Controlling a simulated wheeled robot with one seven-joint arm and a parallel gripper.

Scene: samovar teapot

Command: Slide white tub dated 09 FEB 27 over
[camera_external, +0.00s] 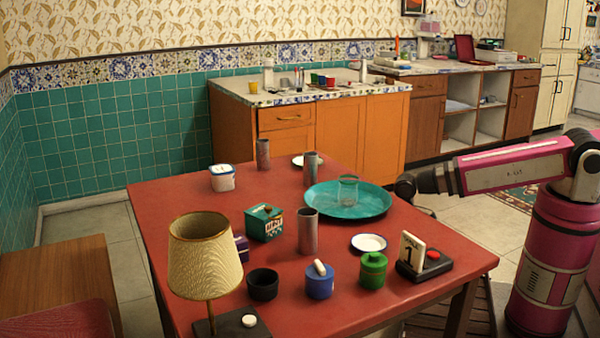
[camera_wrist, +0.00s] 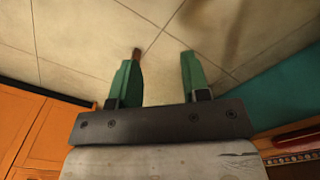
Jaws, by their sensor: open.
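A white tub (camera_external: 222,180) with blue edging stands on the far left part of the red table (camera_external: 165,200). Any date on it is too small to read. It is the only white tub I can make out. My gripper (camera_external: 405,187) is at the table's right edge, far to the right of the tub and apart from it. In the wrist view my gripper (camera_wrist: 158,62) has its two green fingers spread over floor tiles, with nothing between them. The tub is not in the wrist view.
A teal tray (camera_external: 325,208) with a glass jar (camera_external: 348,190) lies between my gripper and the tub. Metal cylinders (camera_external: 263,153) (camera_external: 308,231), a green box (camera_external: 264,222), a lamp (camera_external: 205,255) and a calendar block (camera_external: 411,252) also stand on the table. Bare table surrounds the tub.

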